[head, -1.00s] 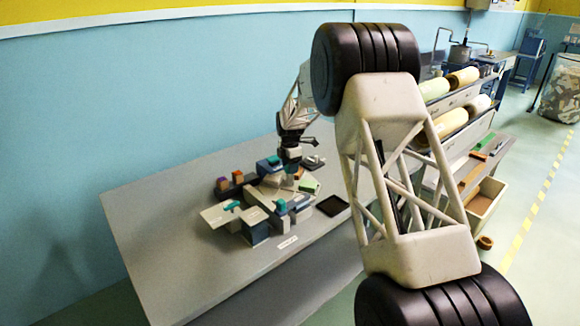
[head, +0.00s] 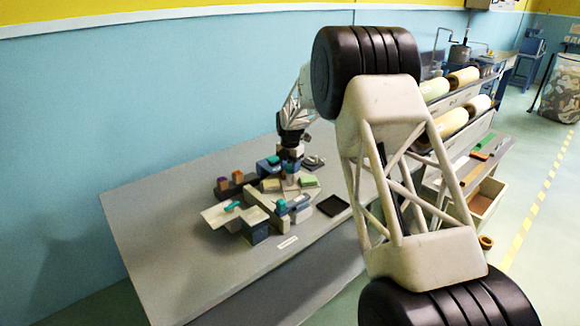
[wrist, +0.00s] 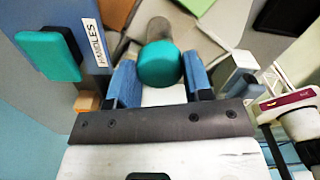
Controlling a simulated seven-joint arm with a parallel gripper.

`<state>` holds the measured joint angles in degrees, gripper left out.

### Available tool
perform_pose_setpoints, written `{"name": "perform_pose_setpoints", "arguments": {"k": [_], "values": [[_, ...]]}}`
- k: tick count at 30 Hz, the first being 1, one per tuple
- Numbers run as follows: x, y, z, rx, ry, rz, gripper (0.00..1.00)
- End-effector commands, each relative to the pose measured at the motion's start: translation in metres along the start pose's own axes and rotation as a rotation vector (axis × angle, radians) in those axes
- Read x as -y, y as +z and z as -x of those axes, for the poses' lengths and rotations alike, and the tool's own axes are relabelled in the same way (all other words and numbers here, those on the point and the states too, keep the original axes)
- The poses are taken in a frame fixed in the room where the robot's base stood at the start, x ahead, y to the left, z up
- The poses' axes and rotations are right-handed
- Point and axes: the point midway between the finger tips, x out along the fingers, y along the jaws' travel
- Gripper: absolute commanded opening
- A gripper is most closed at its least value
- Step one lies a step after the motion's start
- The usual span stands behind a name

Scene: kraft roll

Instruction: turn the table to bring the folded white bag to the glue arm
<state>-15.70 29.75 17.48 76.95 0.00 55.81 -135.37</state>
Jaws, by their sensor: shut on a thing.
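My gripper (wrist: 160,82) shows in the wrist view with its two blue fingers on either side of a round teal-topped knob (wrist: 159,64). It is shut on that knob. Tan and pale flat pieces of the turning table (wrist: 182,32) spread out behind the knob. In the head view my gripper (head: 291,166) is low over the middle of the bench's cluster of small stations. A pale green piece (head: 309,181) and a yellowish block (head: 271,184) lie close around it. I cannot single out the folded white bag or the glue arm with certainty.
A blue box (wrist: 40,45) with a teal pad and a "HANDLES" label stands close at left in the wrist view. A black square (head: 334,205) lies on the grey bench (head: 170,250). The bench's near left part is clear. Paper rolls (head: 450,122) sit on a rack at right.

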Motion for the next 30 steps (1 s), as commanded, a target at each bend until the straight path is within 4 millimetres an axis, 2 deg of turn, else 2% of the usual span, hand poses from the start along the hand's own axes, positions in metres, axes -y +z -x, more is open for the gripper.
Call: {"name": "perform_pose_setpoints", "arguments": {"k": [30], "values": [[0.0000, -0.0001, 0.0001, 0.000, 0.000, 0.455, 0.04]]}}
